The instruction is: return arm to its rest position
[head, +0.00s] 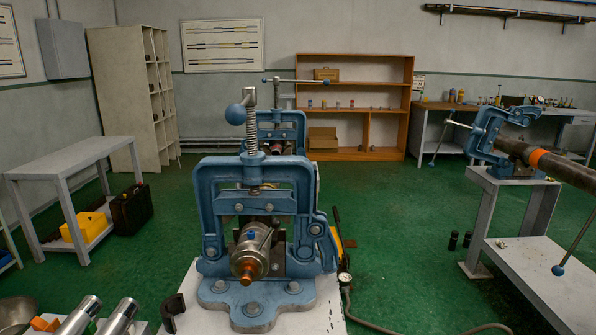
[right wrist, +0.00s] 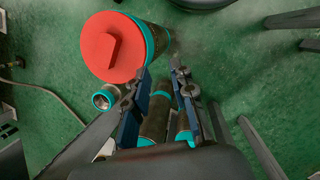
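My right gripper (right wrist: 162,72) shows in the right wrist view with its two blue-padded fingers apart, a gap between the tips. Nothing is seen clamped at the tips. A cylinder with a red end cap (right wrist: 112,48) and teal trim is beyond the left finger, and a smaller teal-ended pipe (right wrist: 105,97) is beside it. Brown, teal-banded cylinders (right wrist: 156,118) show between the fingers, apparently beyond them. In the head view neither gripper shows. A blue pipe vise (head: 255,215) stands front centre with a metal pipe fitting (head: 252,252) in its jaws.
A second blue vise (head: 280,130) stands behind the first. At right, another blue vise (head: 500,140) holds a long pipe (head: 565,168) over a grey bench (head: 545,270). Shiny cylinders (head: 80,315) lie at bottom left. Green floor (head: 400,240) is open between the benches.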

